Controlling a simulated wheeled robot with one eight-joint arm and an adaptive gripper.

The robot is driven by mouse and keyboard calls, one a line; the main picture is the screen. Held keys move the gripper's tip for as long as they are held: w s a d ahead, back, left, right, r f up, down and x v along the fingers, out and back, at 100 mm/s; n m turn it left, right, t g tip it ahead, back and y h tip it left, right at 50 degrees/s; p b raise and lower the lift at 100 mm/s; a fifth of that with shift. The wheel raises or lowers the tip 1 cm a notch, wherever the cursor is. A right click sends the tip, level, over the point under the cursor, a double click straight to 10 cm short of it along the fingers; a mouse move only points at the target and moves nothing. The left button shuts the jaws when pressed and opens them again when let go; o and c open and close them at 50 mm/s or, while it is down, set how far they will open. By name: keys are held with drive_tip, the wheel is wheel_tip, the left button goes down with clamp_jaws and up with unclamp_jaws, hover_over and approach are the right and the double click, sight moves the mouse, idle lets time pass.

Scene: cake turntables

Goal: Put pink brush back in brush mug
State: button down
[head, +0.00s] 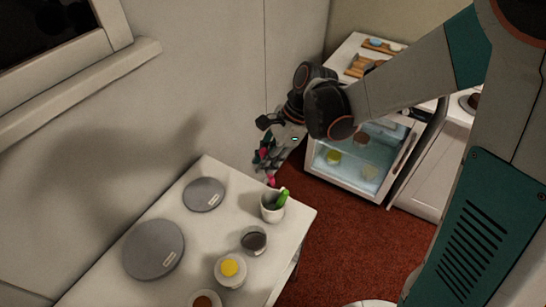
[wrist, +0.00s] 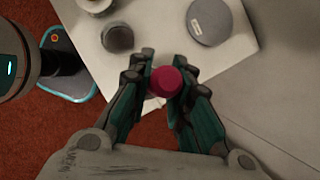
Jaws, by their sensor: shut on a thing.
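My gripper (head: 266,163) is shut on the pink brush (head: 271,181), and points down over the table's far corner. In the wrist view the fingers (wrist: 163,72) close on both sides of the brush's round pink end (wrist: 168,82). The white brush mug (head: 272,210) stands below at the table's corner, with a green brush (head: 282,198) leaning in it. The lower pink part appears just above or behind the mug's rim; I cannot tell whether it is inside. The mug is hidden in the wrist view.
Two grey turntables (head: 153,249) (head: 204,195) lie on the white table (head: 199,262). A dark-topped round item (head: 254,240) and a yellow-topped one (head: 230,269) stand near the mug. The wall is close behind. A glass-fronted cabinet (head: 360,160) stands beyond the red floor.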

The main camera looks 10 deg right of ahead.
sight(270, 182)
drive_tip(key=shift+f+b, duration=4.5)
drive_tip(key=shift+f, duration=1.55)
drive_tip(key=shift+f+b, duration=1.05)
drive_tip(key=shift+f, duration=0.2)
drive_tip(key=c, duration=1.4)
unclamp_jaws()
drive_tip(key=shift+r, duration=0.15)
drive_tip(key=shift+r+p, duration=3.55)
drive_tip(key=shift+r, duration=1.4)
